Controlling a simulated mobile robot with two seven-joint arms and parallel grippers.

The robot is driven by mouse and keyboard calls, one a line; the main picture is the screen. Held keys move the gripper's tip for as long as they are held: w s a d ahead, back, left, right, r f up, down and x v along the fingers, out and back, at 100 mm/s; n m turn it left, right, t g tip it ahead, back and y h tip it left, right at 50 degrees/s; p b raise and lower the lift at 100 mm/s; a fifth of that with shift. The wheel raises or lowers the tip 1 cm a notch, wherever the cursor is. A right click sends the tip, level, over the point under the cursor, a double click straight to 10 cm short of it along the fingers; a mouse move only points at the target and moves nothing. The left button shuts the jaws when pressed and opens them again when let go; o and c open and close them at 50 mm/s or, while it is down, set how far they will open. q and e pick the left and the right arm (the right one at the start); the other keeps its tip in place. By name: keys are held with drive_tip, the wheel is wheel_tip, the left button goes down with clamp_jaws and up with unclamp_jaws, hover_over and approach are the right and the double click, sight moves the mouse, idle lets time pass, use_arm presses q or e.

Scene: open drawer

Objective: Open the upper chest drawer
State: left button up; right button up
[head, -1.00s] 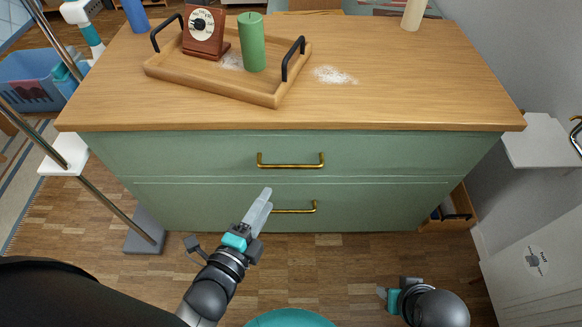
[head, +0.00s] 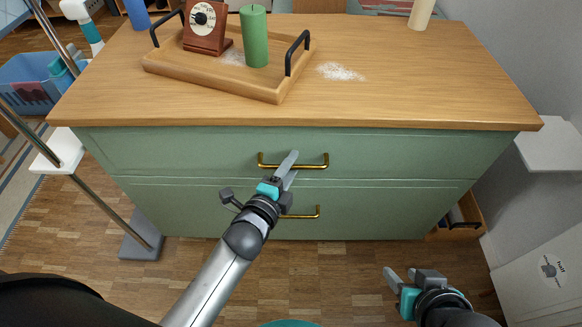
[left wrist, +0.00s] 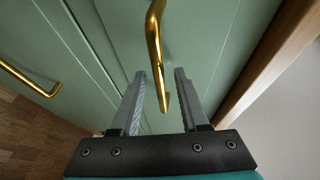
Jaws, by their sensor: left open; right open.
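The green chest has a wooden top and two drawers, both closed. The upper drawer (head: 200,152) carries a brass bar handle (head: 312,166), which also shows in the left wrist view (left wrist: 153,35). My left gripper (head: 291,165) is at the upper handle in the head view. In the left wrist view my open left fingers (left wrist: 158,95) stand on either side of the handle's near end, with a gap on both sides. The lower drawer (head: 200,205) has a similar handle (head: 303,213), partly hidden by my left gripper. My right gripper (head: 400,281) is open and empty, low at the right.
On the chest top (head: 420,75) stand a wooden tray (head: 215,82) with a green candle (head: 254,38) and a red-brown dial device (head: 205,28), plus white powder (head: 340,72). A metal stand (head: 90,190) is at the left. An open wooden box (head: 462,218) lies at the right.

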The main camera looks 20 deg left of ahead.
use_arm(q)
drive_tip(key=shift+w, duration=0.15)
clamp_jaws()
idle(0.4)
idle(1.1)
